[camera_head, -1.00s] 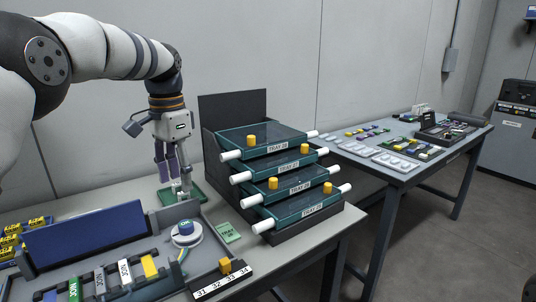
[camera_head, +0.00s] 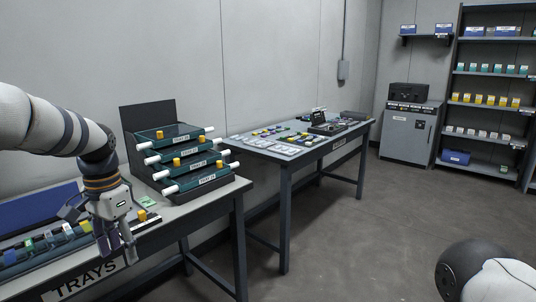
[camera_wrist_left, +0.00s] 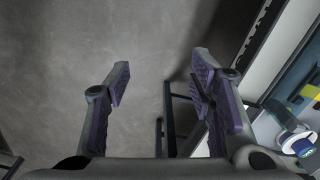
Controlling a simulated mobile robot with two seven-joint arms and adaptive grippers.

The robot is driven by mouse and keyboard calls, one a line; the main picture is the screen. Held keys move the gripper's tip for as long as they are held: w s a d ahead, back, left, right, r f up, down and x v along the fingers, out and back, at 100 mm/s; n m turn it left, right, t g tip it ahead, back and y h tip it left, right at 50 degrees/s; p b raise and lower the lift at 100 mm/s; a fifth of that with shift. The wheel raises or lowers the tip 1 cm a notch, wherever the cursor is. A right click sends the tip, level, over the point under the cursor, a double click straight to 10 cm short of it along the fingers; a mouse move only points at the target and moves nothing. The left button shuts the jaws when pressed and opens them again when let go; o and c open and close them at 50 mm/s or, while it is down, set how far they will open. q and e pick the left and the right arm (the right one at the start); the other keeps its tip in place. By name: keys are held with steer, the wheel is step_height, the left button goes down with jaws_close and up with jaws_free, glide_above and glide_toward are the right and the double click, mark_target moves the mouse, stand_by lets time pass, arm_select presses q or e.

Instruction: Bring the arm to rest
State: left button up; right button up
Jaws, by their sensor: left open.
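My left arm (camera_head: 40,122) comes in from the left in the head view and bends down at the wrist. My left gripper (camera_head: 117,250) points down at the front edge of the tray table (camera_head: 222,190), in front of the word TRAYS on its edge. In the left wrist view the gripper (camera_wrist_left: 162,68) is open with nothing between its fingers. Grey floor lies below it, with the table edge to the right. Part of my right arm (camera_head: 475,272) shows at the bottom right; its gripper is out of view.
A rack of several labelled trays (camera_head: 205,180) stands on the tray table. A second table (camera_head: 285,158) with small parts is beyond it. A grey cabinet (camera_head: 408,140) and shelves (camera_head: 490,85) stand at the back right. The floor (camera_head: 370,225) between is clear.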

arm_select(q)
steer(key=s+d+f+n+g, duration=0.1)
steer(key=s+f, duration=0.3)
steer(key=f, duration=1.2)
steer(key=s+d+f+n, duration=0.1)
steer(key=s+d+f, duration=0.2)
steer(key=s+f, duration=0.85)
steer(key=s+d+n+g, duration=0.1)
steer(key=s+d+n, duration=0.2)
steer(key=s, duration=2.5)
steer(key=shift+s+r, duration=0.1)
